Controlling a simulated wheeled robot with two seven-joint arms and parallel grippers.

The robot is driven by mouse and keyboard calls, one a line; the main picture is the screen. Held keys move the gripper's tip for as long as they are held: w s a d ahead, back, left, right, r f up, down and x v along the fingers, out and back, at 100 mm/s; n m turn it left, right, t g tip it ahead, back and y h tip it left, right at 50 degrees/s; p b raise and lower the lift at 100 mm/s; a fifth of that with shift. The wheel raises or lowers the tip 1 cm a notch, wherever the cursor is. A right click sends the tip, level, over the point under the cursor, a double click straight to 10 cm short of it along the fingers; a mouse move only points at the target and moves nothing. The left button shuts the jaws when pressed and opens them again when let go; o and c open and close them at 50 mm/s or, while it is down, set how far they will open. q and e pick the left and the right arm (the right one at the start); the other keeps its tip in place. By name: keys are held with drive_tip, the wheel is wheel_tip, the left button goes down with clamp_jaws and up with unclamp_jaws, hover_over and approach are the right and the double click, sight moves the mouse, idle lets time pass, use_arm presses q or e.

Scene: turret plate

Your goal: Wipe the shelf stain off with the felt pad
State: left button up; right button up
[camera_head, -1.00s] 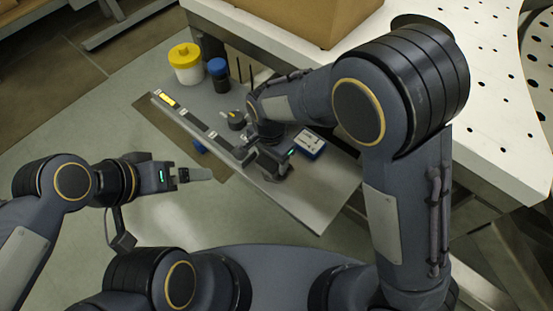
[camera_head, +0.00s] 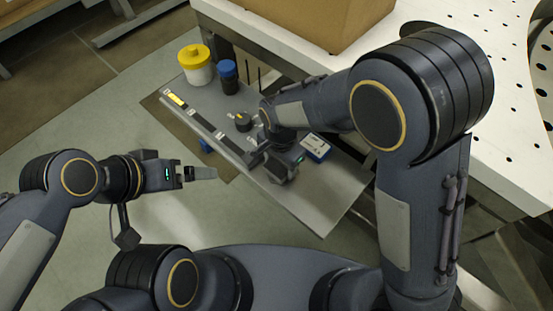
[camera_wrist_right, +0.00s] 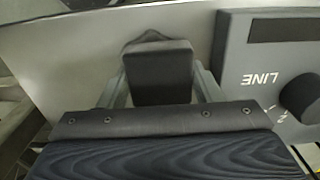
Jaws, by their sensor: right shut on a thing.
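My right gripper (camera_head: 277,172) is low over the grey shelf (camera_head: 315,205), near its front edge. In the right wrist view, my right gripper (camera_wrist_right: 163,90) is shut on a dark block, the felt pad (camera_wrist_right: 163,75), with one finger on each side. A darker rounded shape shows just beyond the pad's far end; I cannot tell whether it is shadow, pad or stain. No stain shows clearly in either view. My left gripper (camera_head: 200,173) hangs in front of the shelf's left part, away from it; its finger gap cannot be made out.
A yellow-lidded white jar (camera_head: 196,66) and a blue-capped dark jar (camera_head: 229,77) stand at the shelf's far left. A dark knob (camera_head: 242,121) and a blue-and-white device (camera_head: 316,148) flank my right wrist. A box marked LINE (camera_wrist_right: 270,75) is right of the pad. A cardboard box (camera_head: 315,20) sits behind.

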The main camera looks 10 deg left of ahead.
drive_tip(key=shift+s+d+f, duration=0.1)
drive_tip(key=shift+s+d, duration=0.4)
drive_tip(key=shift+d, duration=0.25)
drive_tip(key=shift+s+d, duration=0.45)
drive_tip(key=shift+d, duration=0.25)
drive_tip(key=shift+s+d+f, duration=0.15)
drive_tip(key=shift+s+d, duration=0.05)
drive_tip(key=shift+d, duration=0.1)
